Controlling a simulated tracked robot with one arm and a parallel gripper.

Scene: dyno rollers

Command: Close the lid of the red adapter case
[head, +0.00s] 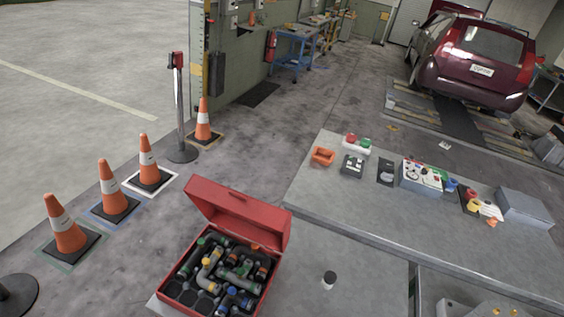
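The red adapter case (275,271) sits at the bottom centre of the head view, beside the near left end of the grey workbench. Its red lid (236,212) stands open, hinged along the far side and raised above the box. Inside lie several pipe adapters (212,262) in grey, black and green, with yellow, blue and orange parts. A few dark slots at the near left of the case look empty. My gripper is not in view, so its state and its distance from the case cannot be seen.
The grey workbench (350,222) on the right carries an orange tray (322,156), a control panel (421,177) and small parts. Several orange cones (66,226) and a barrier post (181,110) stand left. A dark red car (478,62) is at the back right. Floor between is clear.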

